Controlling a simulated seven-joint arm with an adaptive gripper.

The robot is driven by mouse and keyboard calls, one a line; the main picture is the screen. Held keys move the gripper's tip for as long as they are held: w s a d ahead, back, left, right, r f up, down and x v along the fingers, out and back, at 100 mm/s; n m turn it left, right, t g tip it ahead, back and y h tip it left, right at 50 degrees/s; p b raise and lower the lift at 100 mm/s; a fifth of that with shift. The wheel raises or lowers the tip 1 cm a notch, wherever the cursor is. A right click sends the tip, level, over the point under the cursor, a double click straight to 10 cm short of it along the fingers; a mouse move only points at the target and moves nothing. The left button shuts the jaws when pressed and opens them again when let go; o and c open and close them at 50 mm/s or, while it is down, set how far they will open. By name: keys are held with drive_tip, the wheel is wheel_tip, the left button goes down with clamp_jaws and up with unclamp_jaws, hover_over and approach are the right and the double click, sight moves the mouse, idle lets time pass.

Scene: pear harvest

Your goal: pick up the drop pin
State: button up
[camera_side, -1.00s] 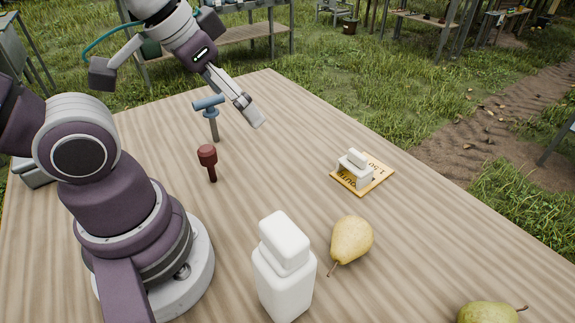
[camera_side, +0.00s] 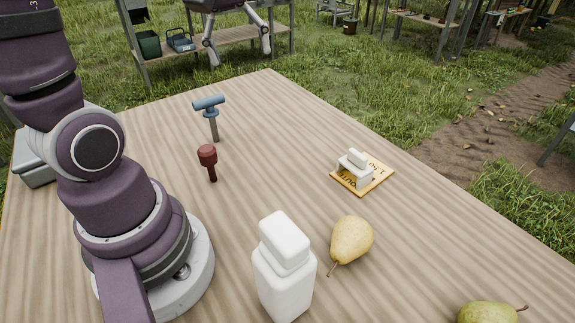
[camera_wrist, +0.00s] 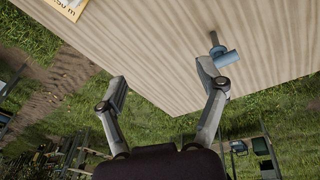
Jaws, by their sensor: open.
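I cannot tell from looks alone which one is the drop pin. My gripper (camera_side: 239,48) is open and empty, high beyond the table's far edge and apart from both pins. In the wrist view, my open fingers (camera_wrist: 164,85) spread wide and the right finger partly overlaps the blue pin (camera_wrist: 226,58). The red pin is not visible there.
A yellow card (camera_side: 377,177) carries white blocks (camera_side: 353,169). The wooden table (camera_side: 280,130) is clear between pins and card.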

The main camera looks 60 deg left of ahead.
drive_tip(key=a+f+n+g, duration=0.2)
drive_tip(key=a+f+n, duration=0.1)
drive_tip(key=a+n, duration=0.55)
drive_tip(key=n+h, duration=0.1)
drive_tip(key=n, duration=0.4)
approach(210, 107)
drive_tip(key=shift+w+a+f, duration=0.35)
drive_tip(key=shift+a+f, duration=0.2)
drive_tip(key=shift+a, duration=0.2)
wheel_tip(210, 107, down, 10)
drive_tip(key=shift+s+d+f, duration=0.1)
drive_tip(key=shift+d, duration=0.05)
clamp_jaws()
